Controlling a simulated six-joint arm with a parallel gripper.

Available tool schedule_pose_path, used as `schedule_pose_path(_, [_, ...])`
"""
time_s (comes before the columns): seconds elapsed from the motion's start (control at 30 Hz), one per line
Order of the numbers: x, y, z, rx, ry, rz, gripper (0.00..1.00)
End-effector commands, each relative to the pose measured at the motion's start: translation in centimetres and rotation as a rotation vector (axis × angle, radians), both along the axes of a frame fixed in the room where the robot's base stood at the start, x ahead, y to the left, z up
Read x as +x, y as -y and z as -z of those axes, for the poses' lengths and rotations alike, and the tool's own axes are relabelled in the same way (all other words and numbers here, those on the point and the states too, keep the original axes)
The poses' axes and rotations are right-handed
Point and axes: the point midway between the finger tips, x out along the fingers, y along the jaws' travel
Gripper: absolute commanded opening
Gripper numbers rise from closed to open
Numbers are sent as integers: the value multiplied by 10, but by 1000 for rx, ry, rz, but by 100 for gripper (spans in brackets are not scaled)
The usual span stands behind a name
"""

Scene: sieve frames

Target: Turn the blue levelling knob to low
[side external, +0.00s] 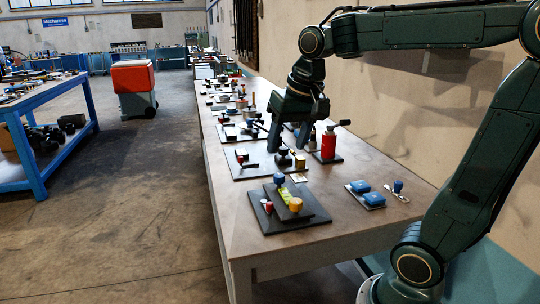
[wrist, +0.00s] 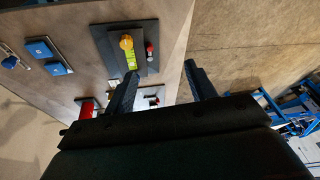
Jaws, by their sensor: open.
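A dark stepped plate (side external: 318,215) near the table's front edge bears a small blue knob (side external: 279,179), a yellow-green strip (side external: 285,194), a yellow knob (side external: 295,204) and a red knob (side external: 267,206). The wrist view shows its yellow knob (wrist: 126,42) and red knob (wrist: 149,47); its blue knob is not visible there. Another blue knob (side external: 397,186) stands on a silver piece at the right. No low mark is readable. My gripper (side external: 289,141) is open, pointing down behind the stepped plate, apart from it. Its fingers (wrist: 161,72) look empty in the wrist view.
Two blue pads (side external: 370,198) lie on a light plate right of the stepped plate. A red bottle-like object (side external: 328,145) stands close to my gripper. Several fixtures line the table behind. The table's front right corner (side external: 400,215) is bare.

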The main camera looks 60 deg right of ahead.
Motion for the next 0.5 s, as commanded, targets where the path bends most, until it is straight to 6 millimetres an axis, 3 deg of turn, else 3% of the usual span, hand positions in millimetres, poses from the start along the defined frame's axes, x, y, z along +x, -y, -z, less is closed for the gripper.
schedule_pose_path(0.2, [39, 39, 2, 49, -60, 198, 55])
schedule_pose_path(0.5, [83, 100, 18, 110, -134, 467, 55])
